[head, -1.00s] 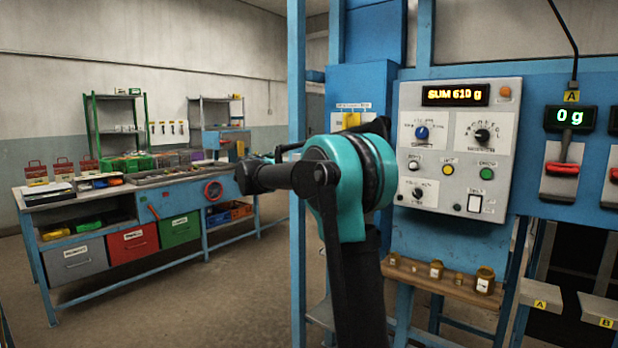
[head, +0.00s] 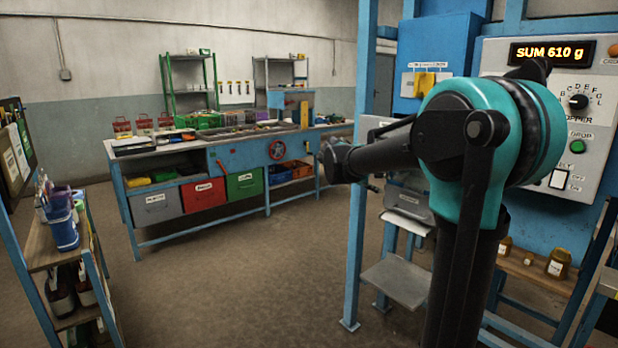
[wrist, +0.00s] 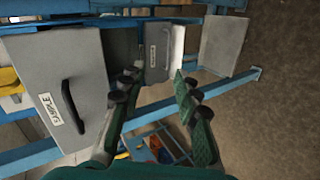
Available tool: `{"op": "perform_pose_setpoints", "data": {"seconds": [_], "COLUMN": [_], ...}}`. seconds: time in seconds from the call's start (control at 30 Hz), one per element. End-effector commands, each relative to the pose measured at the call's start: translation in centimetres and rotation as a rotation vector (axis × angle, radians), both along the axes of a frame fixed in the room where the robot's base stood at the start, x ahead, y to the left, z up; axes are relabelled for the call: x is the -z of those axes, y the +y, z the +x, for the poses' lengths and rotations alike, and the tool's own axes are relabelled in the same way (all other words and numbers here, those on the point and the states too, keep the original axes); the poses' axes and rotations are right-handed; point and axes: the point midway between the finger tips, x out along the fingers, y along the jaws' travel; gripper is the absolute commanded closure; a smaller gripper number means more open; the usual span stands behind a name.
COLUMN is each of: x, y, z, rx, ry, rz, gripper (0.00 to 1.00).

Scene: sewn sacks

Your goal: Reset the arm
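My arm (head: 480,150), teal and black, stands folded at right of centre in the head view, in front of the blue machine. I cannot make out the fingers there. In the wrist view my gripper (wrist: 155,88) has its two green-padded fingers spread apart, with nothing between them. Beyond them are a grey drawer front (wrist: 60,85) labelled SAMPLE with a black handle, and a smaller grey labelled box (wrist: 158,52).
A blue workbench (head: 250,155) with grey, red and green bins stands at the back. A wooden-topped shelf (head: 42,240) with a blue cup is at near left. A control panel (head: 560,120) reading SUM 610 g is at right. The floor (head: 240,270) between is clear.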

Motion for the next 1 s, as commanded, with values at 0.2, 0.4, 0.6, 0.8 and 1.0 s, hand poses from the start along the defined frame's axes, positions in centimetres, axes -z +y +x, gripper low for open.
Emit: {"op": "perform_pose_setpoints", "data": {"seconds": [0.2,0.4,0.6,0.8,1.0], "x": [11.0,20.1,26.4,28.7,28.9], "y": [-0.8,1.3,4.6,6.5,6.7], "z": [-10.9,-21.2,-29.5,-33.0,-33.3], "rx": [0.082,0.157,0.214,0.238,0.24], "ry": [0.043,0.066,0.074,0.075,0.076], "rz": [0.32,0.625,0.879,0.996,1.006], "gripper": [0.68,0.68,0.68,0.68,0.68]}}
